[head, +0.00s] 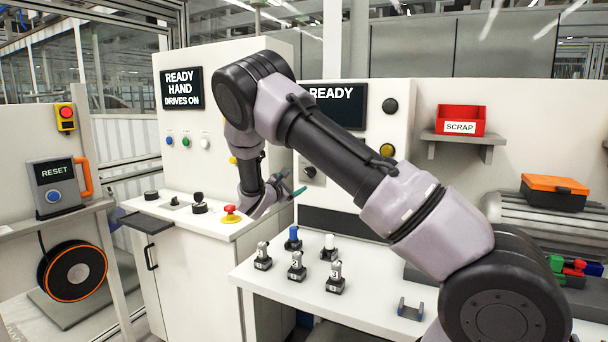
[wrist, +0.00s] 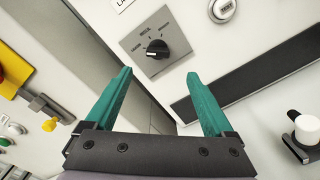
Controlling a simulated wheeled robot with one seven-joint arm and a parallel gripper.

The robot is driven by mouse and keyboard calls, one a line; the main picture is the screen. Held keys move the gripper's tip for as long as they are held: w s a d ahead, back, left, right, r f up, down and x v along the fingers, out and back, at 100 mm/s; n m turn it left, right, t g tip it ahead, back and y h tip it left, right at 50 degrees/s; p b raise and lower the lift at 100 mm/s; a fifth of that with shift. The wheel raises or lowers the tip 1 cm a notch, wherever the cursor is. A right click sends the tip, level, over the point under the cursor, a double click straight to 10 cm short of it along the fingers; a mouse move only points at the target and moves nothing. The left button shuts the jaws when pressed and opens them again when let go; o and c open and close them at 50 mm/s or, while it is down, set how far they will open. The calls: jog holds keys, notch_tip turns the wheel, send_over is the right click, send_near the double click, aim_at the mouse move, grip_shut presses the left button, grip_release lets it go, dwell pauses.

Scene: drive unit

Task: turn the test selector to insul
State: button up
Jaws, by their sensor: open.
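The test selector (wrist: 157,48) is a black rotary knob on a grey plate with small printed labels, one at its top middle reading like INSUL. Its grip lies across the plate, but which label it points to is too small to tell. In the head view the selector (head: 310,172) is on the white test panel below the READY screen. My gripper (wrist: 158,74) is open, its teal fingers apart and empty, with the knob beyond and between their tips. In the head view my gripper (head: 292,185) is just left of the selector, apart from it.
A red mushroom button (head: 231,210) and black knobs stand on the left console below my gripper. Several small numbered fixtures (head: 297,265) stand on the white bench in front. A black strip (wrist: 270,75) runs along the panel beside the selector.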

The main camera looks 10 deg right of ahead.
jog(key=x, duration=1)
jog(key=shift+w, duration=0.5)
jog(key=c, duration=1.4)
